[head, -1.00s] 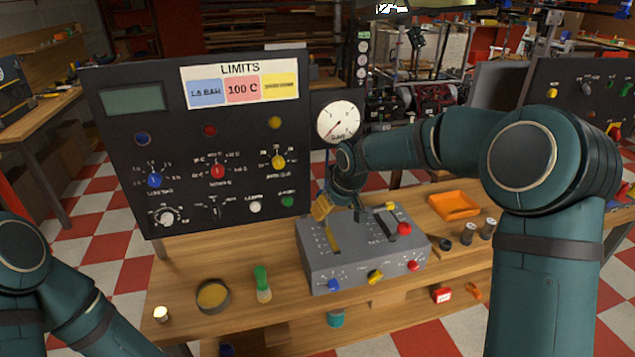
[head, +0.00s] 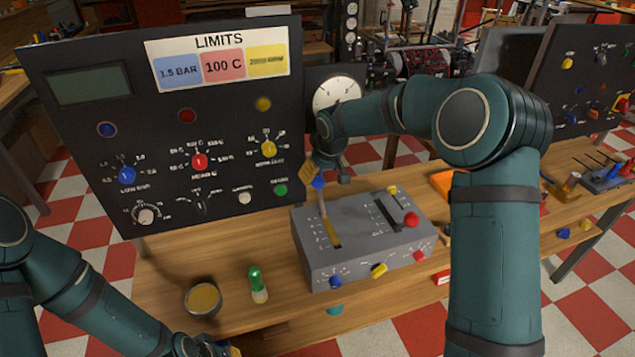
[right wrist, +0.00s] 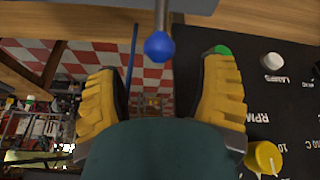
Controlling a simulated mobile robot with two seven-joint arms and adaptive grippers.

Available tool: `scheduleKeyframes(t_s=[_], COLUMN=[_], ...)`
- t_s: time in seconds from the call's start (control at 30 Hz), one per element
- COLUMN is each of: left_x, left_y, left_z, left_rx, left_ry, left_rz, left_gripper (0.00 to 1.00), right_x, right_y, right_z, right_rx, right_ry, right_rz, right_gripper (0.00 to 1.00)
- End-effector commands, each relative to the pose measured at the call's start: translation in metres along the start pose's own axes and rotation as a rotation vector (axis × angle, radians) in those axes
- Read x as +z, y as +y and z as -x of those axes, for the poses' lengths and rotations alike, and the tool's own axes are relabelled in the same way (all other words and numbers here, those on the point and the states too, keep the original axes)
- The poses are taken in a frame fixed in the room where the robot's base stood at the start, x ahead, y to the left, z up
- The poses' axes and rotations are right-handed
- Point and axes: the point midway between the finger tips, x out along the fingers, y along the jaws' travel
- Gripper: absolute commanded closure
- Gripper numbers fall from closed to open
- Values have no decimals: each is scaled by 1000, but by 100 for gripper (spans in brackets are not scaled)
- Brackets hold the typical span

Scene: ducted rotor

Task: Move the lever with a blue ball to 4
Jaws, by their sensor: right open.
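The grey control box (head: 365,264) stands on the wooden bench. Its lever with a blue ball (head: 317,182) rises from the left slot, which has a yellow strip; the scale marks beside it are too small to read. My right gripper (head: 311,174) is at the ball, its yellow fingers partly hidden by the wrist. In the right wrist view the blue ball (right wrist: 159,47) is between the two wide-apart fingers, near their tips, with clear gaps on both sides. My left gripper (head: 222,349) only just shows at the bottom edge, cut off.
A second lever with a red ball (head: 411,219) is in the box's right slot. The black LIMITS panel (head: 90,185) stands behind to the left, close to my right gripper. A round tin (head: 203,300) and a green-capped bottle (head: 257,283) stand on the bench left of the box.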

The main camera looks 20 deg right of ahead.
Motion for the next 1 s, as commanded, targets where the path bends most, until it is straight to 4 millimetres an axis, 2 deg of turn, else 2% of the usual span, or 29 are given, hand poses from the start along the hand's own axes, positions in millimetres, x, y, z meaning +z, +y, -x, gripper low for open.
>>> scheduleKeyframes(t_s=[0.1, 0.3, 0.5, 0.77, 0.8, 0.97, 1.0], left_x=[1, 2, 2, 2, 2, 2, 2], left_y=[-1, -1, -1, -1, -1, -1, -1], left_z=[-2, -3, -3, -3, -3, -3, -3], left_rx=[0, 0, 0, 0, 0, 0, 0], left_ry=[-2, -4, -4, -4, -4, -4, -4], left_rz=[-1, -1, -1, -1, -1, -1, -1], left_gripper=[100, 100, 100, 100, 100, 100, 100], right_x=[1, 0, 0, 0, 0, 0, 0], right_y=[0, 0, 0, 0, 0, 0, 0], right_z=[-24, -49, -58, -58, -58, -58, -58], right_rx=[-1, 0, 0, 0, 0, 0, 0], right_ry=[-3, -1, 1, 1, 1, 1, 1], right_rz=[0, 1, 0, 0, 0, 0, 0], right_gripper=[31, 31, 31, 29, 43, 99, 100])
